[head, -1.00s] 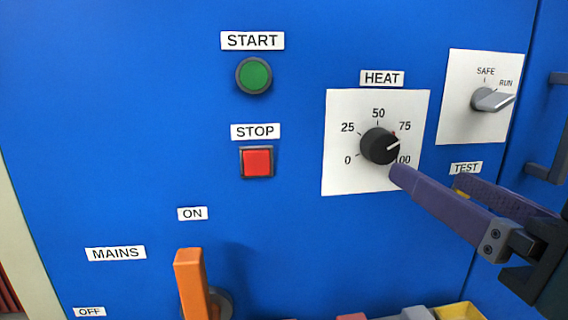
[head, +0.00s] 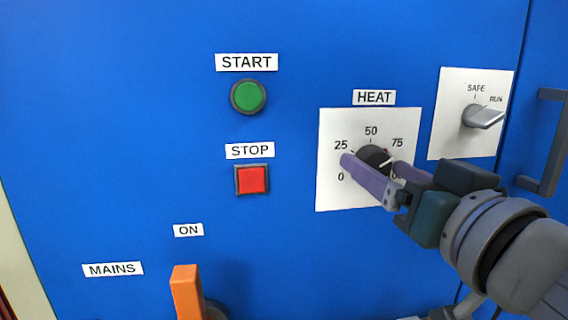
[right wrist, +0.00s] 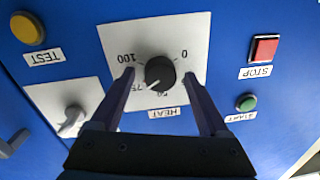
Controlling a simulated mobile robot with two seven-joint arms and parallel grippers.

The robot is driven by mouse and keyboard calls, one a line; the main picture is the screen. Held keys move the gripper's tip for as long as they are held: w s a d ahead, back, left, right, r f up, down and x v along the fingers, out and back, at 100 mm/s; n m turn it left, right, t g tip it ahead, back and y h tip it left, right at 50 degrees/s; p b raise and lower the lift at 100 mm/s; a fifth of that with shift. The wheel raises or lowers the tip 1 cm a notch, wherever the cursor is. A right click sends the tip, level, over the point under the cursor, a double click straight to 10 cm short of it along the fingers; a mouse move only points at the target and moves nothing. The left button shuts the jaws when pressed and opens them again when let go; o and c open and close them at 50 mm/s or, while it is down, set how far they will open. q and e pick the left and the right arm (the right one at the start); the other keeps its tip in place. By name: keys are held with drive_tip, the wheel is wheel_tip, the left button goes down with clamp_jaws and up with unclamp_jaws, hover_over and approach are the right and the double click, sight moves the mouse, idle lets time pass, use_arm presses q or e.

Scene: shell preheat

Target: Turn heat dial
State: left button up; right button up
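The black heat dial (head: 374,154) sits on a white scale plate (head: 331,190) below the HEAT label. The dial also shows in the right wrist view (right wrist: 160,72), where the scale appears upside down. My right gripper (head: 373,163) is open, with one purple finger on each side of the dial. In the right wrist view, the gripper (right wrist: 158,73) shows a gap between each finger and the dial. The near finger hides part of the dial in the head view. My left gripper is not in view.
A green START button (head: 248,96) and red STOP button (head: 252,179) are left of the dial. A SAFE/RUN switch (head: 482,116) is to its right, at RUN. A yellow TEST button (right wrist: 27,28) and an orange MAINS lever (head: 187,292) are nearby. A dark handle (head: 548,145) sticks out at right.

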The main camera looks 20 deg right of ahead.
clamp_jaws()
idle(0.4)
